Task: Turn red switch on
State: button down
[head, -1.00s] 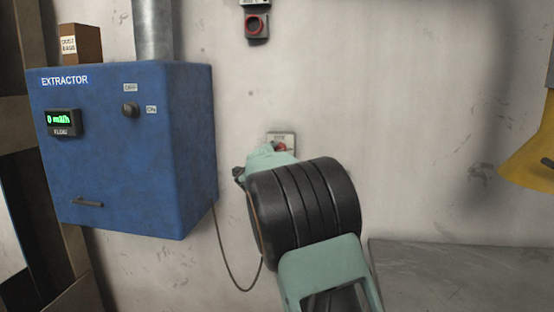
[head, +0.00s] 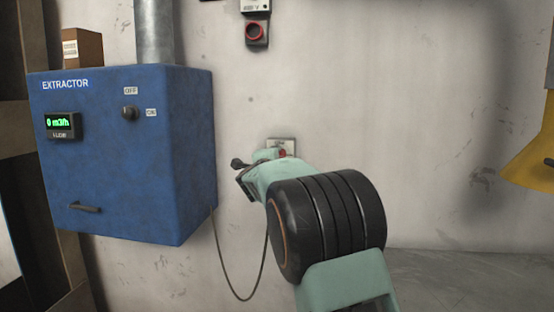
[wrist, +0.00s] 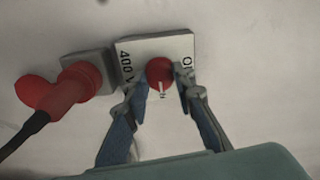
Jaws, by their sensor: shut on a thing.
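The red switch (wrist: 160,73) is a round red knob on a pale wall plate (wrist: 128,50) marked "400 V". A white mark on the knob faces the lower edge of the wrist view. My gripper (wrist: 161,92) has one finger on each side of the knob and is shut on it.
A red plug (wrist: 75,88) with a black cable sits beside the plate, close to the left finger. A blue extractor box (head: 120,190) hangs to the left; its display (head: 62,124) reads 0. A red-ringed socket (head: 256,33) is higher on the wall.

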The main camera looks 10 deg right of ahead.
jog(key=c, duration=1.6)
grip_release()
jog(key=v, duration=1.2)
